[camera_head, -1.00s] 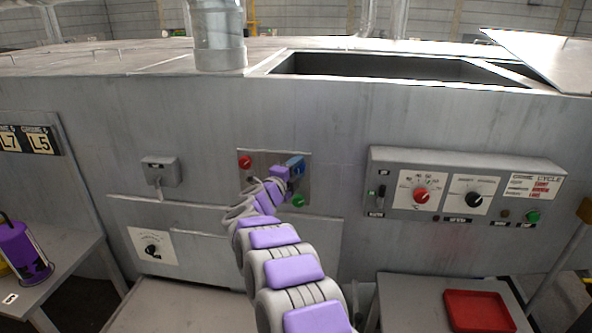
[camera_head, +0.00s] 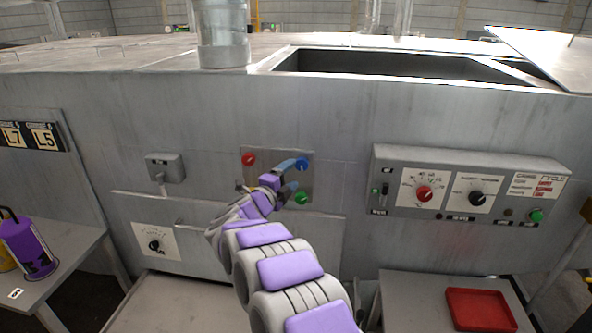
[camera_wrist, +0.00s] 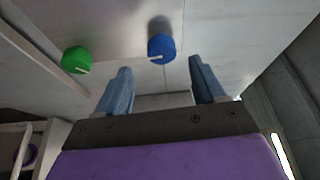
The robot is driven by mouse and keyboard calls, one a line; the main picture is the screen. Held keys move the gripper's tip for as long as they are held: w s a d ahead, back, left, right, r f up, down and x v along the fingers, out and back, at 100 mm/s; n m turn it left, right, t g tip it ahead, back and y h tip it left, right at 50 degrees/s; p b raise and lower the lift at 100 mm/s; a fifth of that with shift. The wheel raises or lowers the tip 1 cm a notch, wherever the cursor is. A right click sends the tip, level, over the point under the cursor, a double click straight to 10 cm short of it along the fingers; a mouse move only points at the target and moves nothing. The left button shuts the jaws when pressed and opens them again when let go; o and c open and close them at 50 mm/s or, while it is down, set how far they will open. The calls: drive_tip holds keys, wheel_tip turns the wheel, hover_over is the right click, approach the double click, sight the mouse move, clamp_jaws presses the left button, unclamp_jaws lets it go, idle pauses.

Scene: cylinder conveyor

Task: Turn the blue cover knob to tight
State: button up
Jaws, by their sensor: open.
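The blue cover knob (camera_head: 301,164) is at the upper right of a small metal plate on the grey machine's front. In the wrist view the blue knob (camera_wrist: 161,48) has a white pointer line and lies just beyond the fingertips, between their lines. My gripper (camera_head: 293,178) is open in front of the plate, just below and left of the knob. In the wrist view its two blue-grey fingers (camera_wrist: 158,72) are spread wide with nothing between them. I see no contact with the knob.
A green knob (camera_head: 301,198) sits below the blue one, and also shows left in the wrist view (camera_wrist: 75,60). A red knob (camera_head: 249,159) is at the plate's upper left. A control box (camera_head: 468,190) juts out on the right.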

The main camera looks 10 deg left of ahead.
drive_tip(key=p+v, duration=0.1)
drive_tip(key=v, duration=1)
drive_tip(key=shift+s+a+f, duration=0.1)
wheel_tip(320, 180, up, 5)
drive_tip(key=w+n+y, duration=0.2)
drive_tip(key=n+y, duration=0.4)
drive_tip(key=y, duration=0.2)
drive_tip(key=s+d+n+g+y, duration=0.2)
drive_tip(key=s+n+g+y, duration=0.25)
drive_tip(key=s+n, duration=0.3)
drive_tip(key=s+d+f+n+g+h, duration=0.1)
drive_tip(key=s+d+f+n+g, duration=0.1)
drive_tip(key=s+d, duration=0.7)
drive_tip(key=s+d+f+n+g+h, duration=0.2)
drive_tip(key=s+d+f+g, duration=0.3)
drive_tip(key=s+d, duration=0.5)
drive_tip(key=s+d+f+n+g+h, duration=0.1)
drive_tip(key=s+d+f+n+g, duration=0.3)
drive_tip(key=s, duration=1.8)
drive_tip(key=d+g, duration=0.3)
drive_tip(key=d, duration=0.2)
drive_tip(key=shift+s+d+h, duration=0.3)
drive_tip(key=shift+s+h, duration=0.05)
drive_tip(key=shift+s, duration=0.05)
